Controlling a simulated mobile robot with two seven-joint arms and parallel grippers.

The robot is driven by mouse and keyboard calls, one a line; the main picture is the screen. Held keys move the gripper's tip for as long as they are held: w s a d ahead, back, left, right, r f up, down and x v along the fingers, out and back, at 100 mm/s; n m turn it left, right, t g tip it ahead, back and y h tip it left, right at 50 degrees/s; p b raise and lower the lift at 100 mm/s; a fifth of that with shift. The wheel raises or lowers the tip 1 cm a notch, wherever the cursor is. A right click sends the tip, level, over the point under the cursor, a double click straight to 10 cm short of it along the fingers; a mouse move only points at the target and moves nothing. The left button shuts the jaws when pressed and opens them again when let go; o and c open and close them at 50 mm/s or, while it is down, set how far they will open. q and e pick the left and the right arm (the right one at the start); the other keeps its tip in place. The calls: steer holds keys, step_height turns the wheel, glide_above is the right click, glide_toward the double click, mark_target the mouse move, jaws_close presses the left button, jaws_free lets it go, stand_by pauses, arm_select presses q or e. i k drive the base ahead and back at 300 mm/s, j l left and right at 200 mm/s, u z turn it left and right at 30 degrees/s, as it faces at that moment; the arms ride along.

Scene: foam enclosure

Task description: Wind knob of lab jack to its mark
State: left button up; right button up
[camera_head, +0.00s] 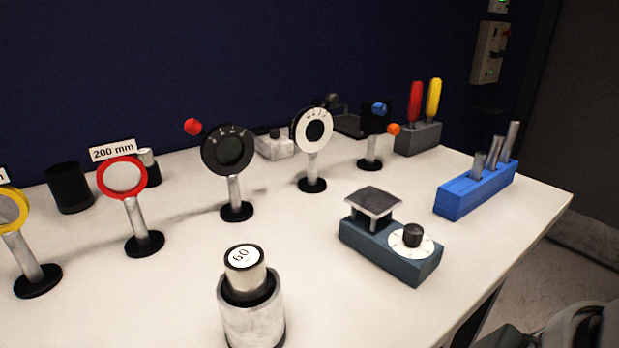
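The lab jack has a blue-grey base (368,250) on the right half of the white table. A small square dark platform (374,200) stands on a short post at its left end. The black knob (413,235) sits at its right end, over a white dial (405,247) with small tick marks. The marks are too small to read, and I cannot tell where the knob points. Nothing touches the jack. A grey part of my own body shows at the bottom right corner. No gripper fingertips are in view.
A blue block (475,190) with metal pegs stands right of the jack, near the table's right edge. A metal cylinder marked 60 (252,308) stands at the front. Several round optics on posts, such as the white-ringed one (312,130), stand left and behind.

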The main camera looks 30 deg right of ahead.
mark_target(413, 235)
steer(key=l+z, duration=0.25)
steer(key=z, duration=0.2)
steer(key=l+z, duration=0.3)
steer(key=z, duration=0.2)
steer(key=k, duration=0.05)
